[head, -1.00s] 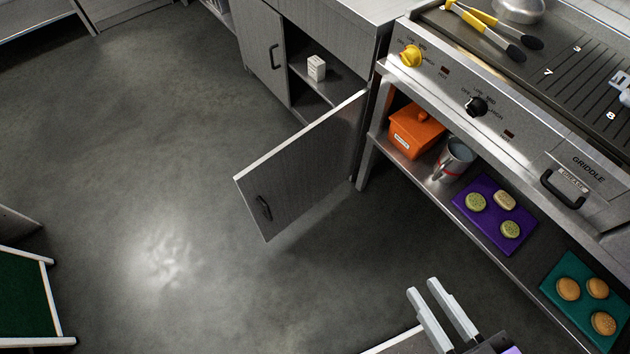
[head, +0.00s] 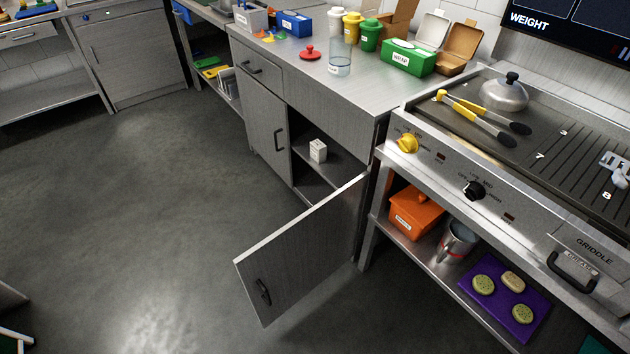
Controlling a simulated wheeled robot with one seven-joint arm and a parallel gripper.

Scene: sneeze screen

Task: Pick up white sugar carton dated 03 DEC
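A small white carton (head: 318,150) stands upright on a shelf inside the open lower cabinet, left of the griddle stand. It has a few dark marks on its front, too small to read, so I cannot tell its date. The cabinet door (head: 300,252) is swung wide open towards the floor, and the carton shows above its upper edge. My gripper is outside the view.
The steel counter (head: 360,98) above the carton bears a glass (head: 340,57), a red lid (head: 310,52) and a green box (head: 407,58). The griddle (head: 560,150) stands at right, with an orange container (head: 415,212) below. The floor (head: 140,200) at left is clear.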

